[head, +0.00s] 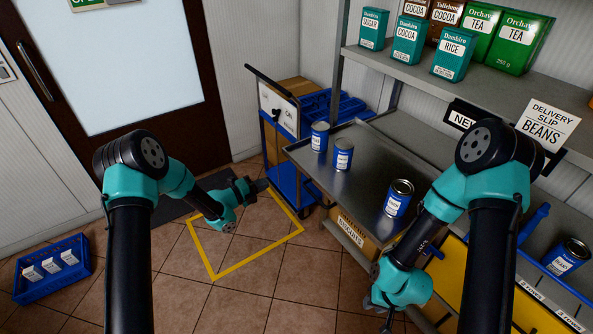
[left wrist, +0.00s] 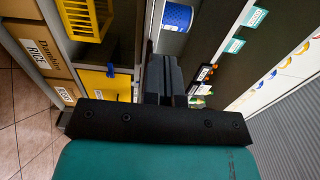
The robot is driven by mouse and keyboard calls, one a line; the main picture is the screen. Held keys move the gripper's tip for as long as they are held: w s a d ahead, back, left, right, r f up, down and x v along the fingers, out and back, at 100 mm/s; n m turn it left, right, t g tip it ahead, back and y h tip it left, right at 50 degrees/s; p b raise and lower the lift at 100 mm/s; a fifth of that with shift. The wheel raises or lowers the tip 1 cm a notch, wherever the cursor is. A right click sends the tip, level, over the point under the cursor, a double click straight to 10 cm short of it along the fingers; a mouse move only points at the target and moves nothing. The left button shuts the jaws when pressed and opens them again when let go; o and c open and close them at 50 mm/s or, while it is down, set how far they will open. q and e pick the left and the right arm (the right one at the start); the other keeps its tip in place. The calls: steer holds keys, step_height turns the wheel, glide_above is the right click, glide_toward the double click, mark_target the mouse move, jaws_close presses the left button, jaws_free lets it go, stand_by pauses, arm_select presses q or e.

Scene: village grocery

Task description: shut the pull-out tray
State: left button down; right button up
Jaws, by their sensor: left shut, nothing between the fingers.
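The pull-out tray (head: 366,185) is a grey metal sheet that sticks out from the shelf unit in the head view. Two blue cans (head: 343,155) stand near its left end, and another blue can (head: 398,198) stands nearer its right end. My left gripper (head: 264,186) is shut and empty, to the left of the tray and apart from it in the picture. Its shut fingers also show in the left wrist view (left wrist: 164,80).
A blue trolley (head: 296,190) stands beyond my left gripper, close to the tray's left end. A box marked biscuits (head: 357,234) sits below the tray. A blue crate (head: 52,270) lies on the floor at left. Taped floor (head: 235,245) is clear.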

mark_target(300, 167)
stand_by(0.3)
arm_select(q)
steer(key=x, duration=1.4)
steer(key=shift+f, duration=0.1)
steer(key=shift+w, duration=0.15)
